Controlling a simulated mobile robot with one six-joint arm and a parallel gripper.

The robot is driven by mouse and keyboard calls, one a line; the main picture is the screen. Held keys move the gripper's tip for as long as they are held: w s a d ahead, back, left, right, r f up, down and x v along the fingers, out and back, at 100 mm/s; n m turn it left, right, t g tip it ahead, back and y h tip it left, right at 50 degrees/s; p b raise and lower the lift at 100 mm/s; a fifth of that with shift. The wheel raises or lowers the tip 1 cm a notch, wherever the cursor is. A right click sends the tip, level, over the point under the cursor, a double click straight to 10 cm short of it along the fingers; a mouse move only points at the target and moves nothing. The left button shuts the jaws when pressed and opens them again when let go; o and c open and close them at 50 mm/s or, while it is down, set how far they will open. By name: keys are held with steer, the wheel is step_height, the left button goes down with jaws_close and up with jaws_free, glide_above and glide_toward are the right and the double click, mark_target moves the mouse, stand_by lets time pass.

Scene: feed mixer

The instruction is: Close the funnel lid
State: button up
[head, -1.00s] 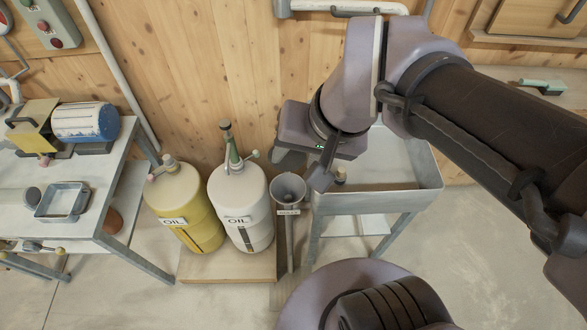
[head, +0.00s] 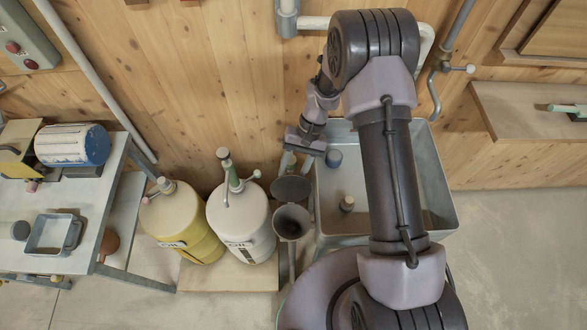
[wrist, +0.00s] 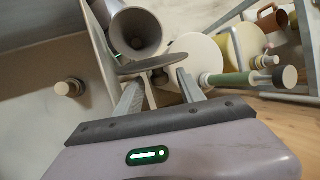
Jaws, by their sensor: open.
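The grey funnel (head: 292,222) stands upright between the white oil can and the metal trough. Its mouth is uncovered. The dark round funnel lid (head: 291,189) is open, at the funnel's wall side. My gripper (head: 289,160) is just behind the lid, close to the wooden wall. In the wrist view, the lid (wrist: 152,65) shows nearly edge-on just past my fingertips (wrist: 160,80), with the funnel mouth (wrist: 137,33) beyond it. A small dark knob shows below the lid between my fingers. My gripper is open and holds nothing; whether it touches the lid I cannot tell.
The white oil can (head: 241,222) and yellow oil can (head: 181,226) stand close left of the funnel. The metal trough (head: 440,190) lies to the right, under my arm. A pipe (head: 312,22) runs along the wall. Floor is clear at right.

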steer(key=shift+s+a+f, duration=0.1)
steer(key=shift+s+f, duration=0.05)
steer(key=shift+f, duration=0.1)
jaws_close()
stand_by(1.3)
